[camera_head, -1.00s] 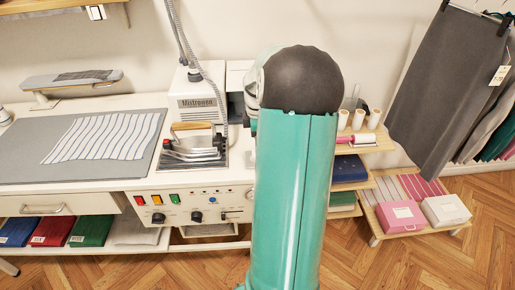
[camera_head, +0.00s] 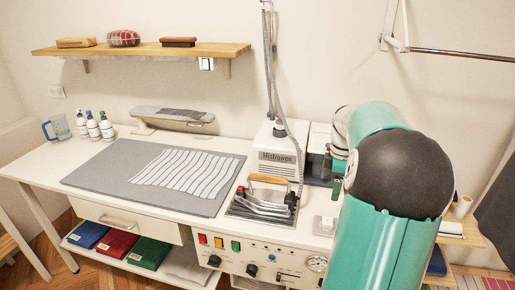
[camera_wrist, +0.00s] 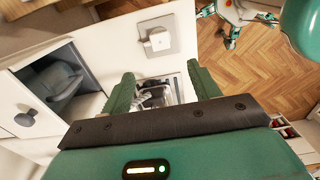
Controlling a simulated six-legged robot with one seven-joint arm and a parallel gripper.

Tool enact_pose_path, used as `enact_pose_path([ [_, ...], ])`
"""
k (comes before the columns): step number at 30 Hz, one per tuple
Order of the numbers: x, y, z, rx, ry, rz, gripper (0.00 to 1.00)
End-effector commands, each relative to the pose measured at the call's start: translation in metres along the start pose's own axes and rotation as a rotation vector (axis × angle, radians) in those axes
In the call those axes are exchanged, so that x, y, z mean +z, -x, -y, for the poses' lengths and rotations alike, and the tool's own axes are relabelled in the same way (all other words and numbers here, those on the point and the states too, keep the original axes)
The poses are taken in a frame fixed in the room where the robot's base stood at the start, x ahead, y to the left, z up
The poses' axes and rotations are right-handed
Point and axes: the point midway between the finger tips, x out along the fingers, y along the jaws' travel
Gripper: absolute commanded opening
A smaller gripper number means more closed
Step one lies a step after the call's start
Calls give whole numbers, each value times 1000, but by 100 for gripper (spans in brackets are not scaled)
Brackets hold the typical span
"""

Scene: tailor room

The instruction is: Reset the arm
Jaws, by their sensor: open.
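My arm, teal with a black rounded joint, stands bent at the right of the head view. My gripper (camera_wrist: 163,88) shows in the wrist view with its two green fingers spread apart. Nothing is held between them. Behind the gap lies a metallic, blurred part of the ironing station that I cannot make out clearly. In the head view the gripper is mostly hidden behind the arm.
The ironing table holds a grey mat (camera_head: 105,168) with striped cloth (camera_head: 186,173), an iron (camera_head: 266,196) and a white Mistrowen steam unit (camera_head: 280,150). A wooden shelf (camera_head: 150,50) is on the wall. Open parquet floor (camera_wrist: 245,65) shows in the wrist view.

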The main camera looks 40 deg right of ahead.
Motion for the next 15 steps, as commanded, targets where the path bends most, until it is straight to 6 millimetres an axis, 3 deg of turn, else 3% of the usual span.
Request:
enact_pose_path([
  [5, -1, 0, 0, 0, 0, 0, 61],
  [8, -11, 5, 5, 11, -7, 5, 61],
  [11, -40, 17, 20, 38, -37, 15, 61],
  [15, -96, 41, 62, 108, -121, 17, 61],
])
